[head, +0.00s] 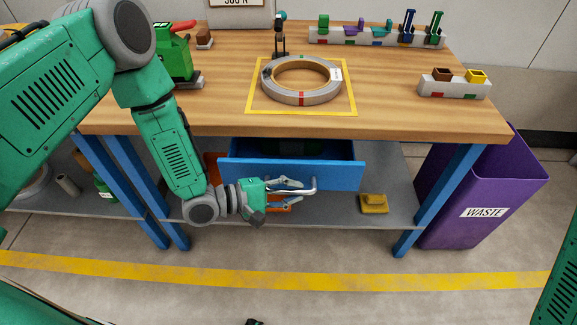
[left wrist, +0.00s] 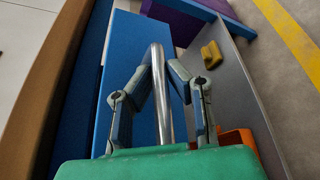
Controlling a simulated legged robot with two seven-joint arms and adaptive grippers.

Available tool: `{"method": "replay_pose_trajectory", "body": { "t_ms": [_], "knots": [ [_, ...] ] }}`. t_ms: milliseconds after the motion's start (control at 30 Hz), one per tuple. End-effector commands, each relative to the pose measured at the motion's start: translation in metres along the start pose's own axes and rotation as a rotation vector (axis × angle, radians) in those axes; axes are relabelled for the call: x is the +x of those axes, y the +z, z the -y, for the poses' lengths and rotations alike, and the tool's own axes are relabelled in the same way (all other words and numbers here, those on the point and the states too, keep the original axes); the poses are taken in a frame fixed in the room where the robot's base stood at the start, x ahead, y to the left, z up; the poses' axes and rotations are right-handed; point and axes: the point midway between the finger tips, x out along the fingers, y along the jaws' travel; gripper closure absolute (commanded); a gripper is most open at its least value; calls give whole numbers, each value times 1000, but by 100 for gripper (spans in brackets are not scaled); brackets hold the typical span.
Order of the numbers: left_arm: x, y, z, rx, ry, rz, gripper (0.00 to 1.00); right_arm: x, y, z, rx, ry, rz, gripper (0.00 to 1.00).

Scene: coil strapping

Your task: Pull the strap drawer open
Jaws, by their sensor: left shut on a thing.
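The blue strap drawer (head: 340,176) under the wooden workbench stands partly open in the head view, with dark contents inside. Its silver bar handle (head: 301,190) runs along the front. My left gripper (head: 292,190) is shut on the handle. In the left wrist view the silver handle (left wrist: 161,95) runs between the two fingers of my left gripper (left wrist: 163,75), with the blue drawer front (left wrist: 125,70) beside it. My right gripper is not in view; only a bit of green arm shows at the right edge of the head view.
A strapped coil (head: 301,97) lies inside a yellow square on the bench top (head: 400,110). Tool racks (head: 375,38) stand at the back. A purple waste bin (head: 490,185) stands right of the bench. A yellow object (head: 374,204) lies on the grey lower shelf (head: 345,212).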

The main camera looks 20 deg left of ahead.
Motion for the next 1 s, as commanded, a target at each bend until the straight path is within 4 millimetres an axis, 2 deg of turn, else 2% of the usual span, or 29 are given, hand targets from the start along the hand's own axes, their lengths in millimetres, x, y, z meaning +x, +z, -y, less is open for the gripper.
{"method": "replay_pose_trajectory", "body": {
  "t_ms": [1000],
  "knots": [
    [-24,54,42,-3,-6,-2,100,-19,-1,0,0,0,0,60]
  ]
}}
